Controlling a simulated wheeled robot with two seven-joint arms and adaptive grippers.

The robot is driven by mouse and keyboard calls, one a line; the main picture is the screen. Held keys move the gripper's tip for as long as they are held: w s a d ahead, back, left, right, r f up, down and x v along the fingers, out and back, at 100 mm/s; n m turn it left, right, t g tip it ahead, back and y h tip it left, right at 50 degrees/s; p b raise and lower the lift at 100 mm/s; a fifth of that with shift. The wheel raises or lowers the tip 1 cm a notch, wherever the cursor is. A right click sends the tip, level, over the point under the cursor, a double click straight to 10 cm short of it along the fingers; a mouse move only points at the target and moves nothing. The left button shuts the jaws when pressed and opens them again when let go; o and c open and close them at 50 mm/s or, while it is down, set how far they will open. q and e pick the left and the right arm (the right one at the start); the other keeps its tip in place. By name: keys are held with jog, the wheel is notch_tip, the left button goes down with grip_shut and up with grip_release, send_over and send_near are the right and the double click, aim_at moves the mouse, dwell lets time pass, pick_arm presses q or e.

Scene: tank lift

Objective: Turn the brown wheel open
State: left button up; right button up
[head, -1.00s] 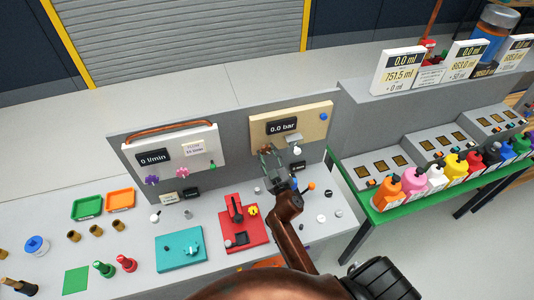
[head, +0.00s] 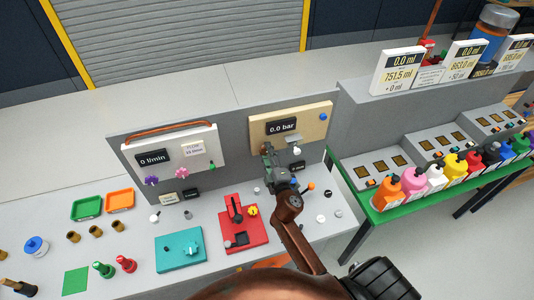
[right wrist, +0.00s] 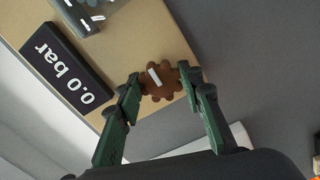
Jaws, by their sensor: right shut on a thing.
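The brown wheel (right wrist: 163,80) has a lobed rim and a white mark, and sits at the edge of the beige panel (right wrist: 170,42) in the right wrist view. My right gripper (right wrist: 168,88) has its green fingers closed on either side of the wheel. In the head view, my right gripper (head: 268,151) is at the lower left of the beige panel (head: 315,120) and hides the wheel. The display on the panel (head: 283,127) reads 0.0 bar. My left gripper is not in view.
A white panel (head: 207,135) with a purple knob (head: 152,181) stands to the left. A red block (head: 258,238) and a teal block (head: 166,262) lie on the bench in front. Several coloured bottles stand on the green-edged table (head: 375,214) at right.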

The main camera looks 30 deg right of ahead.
jog(key=shift+n, duration=0.4)
jog(key=o, duration=1.2)
jog(key=shift+c, duration=0.2)
jog(key=shift+s, duration=0.1)
jog(key=v, duration=1.1)
jog(key=shift+s+a, duration=0.2)
jog(key=shift+s, duration=0.2)
